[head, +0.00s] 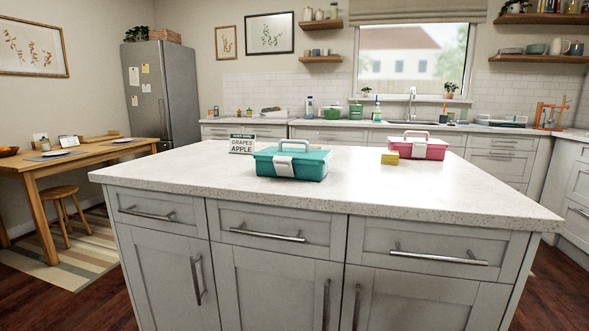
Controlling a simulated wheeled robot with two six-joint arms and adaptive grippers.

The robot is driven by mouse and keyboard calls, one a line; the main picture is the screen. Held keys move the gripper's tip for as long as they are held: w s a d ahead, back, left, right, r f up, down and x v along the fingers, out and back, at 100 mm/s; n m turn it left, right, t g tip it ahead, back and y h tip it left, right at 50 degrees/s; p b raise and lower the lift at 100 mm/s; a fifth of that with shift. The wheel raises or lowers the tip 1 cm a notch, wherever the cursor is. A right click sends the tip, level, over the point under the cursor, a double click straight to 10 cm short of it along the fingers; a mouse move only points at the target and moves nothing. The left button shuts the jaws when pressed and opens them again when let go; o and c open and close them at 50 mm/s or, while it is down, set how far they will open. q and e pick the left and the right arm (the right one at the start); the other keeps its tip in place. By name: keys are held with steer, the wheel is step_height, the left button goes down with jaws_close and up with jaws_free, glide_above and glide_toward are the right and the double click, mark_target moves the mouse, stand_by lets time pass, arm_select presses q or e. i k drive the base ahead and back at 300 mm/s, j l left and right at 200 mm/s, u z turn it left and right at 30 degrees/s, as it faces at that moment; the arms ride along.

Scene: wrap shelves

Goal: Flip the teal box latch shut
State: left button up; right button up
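In the head view a teal box (309,167) with a closed-looking lid stands on the kitchen island, near its middle. A pale latch (283,166) shows on its front face; whether it is flipped up or down is too small to tell. A light handle arches at the top of the box. Neither of my grippers is in view.
On the island (200,178), a sign (242,145) reading "GRAPES APPLE" stands behind left of the teal box. A yellow block (390,158) and a pink box (425,150) stand to the right. The island's front and left top are clear.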

mark_target(282, 167)
steer(key=z, duration=1.55)
steer(key=k+j, duration=0.25)
steer(key=j, duration=0.15)
steer(key=k+j, duration=0.25)
steer(key=j, duration=0.15)
